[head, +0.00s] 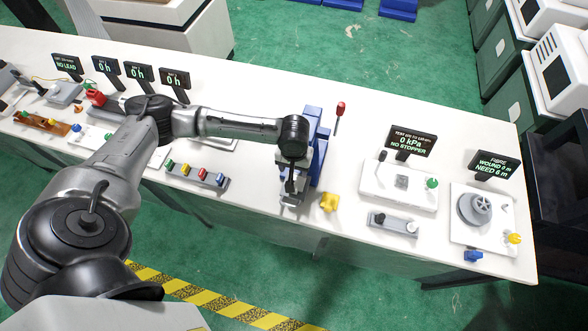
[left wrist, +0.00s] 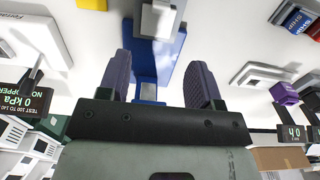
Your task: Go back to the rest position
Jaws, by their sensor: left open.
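My left arm reaches in from the left over the white bench (head: 265,105). My left gripper (head: 290,198) points down at the front of a blue stand with grey metal parts (head: 318,150). In the left wrist view the two dark fingers (left wrist: 163,85) are spread apart with nothing held between them. The blue stand (left wrist: 158,72) shows beyond and between the fingers in that view. Whether the fingers touch it cannot be told. My right gripper is in neither view.
A yellow piece (head: 329,202) lies close right of the gripper. A red-tipped stick (head: 340,110) stands behind. A pressure display (head: 410,140) and a fabric display (head: 494,166) stand right. Bare bench lies behind the arm.

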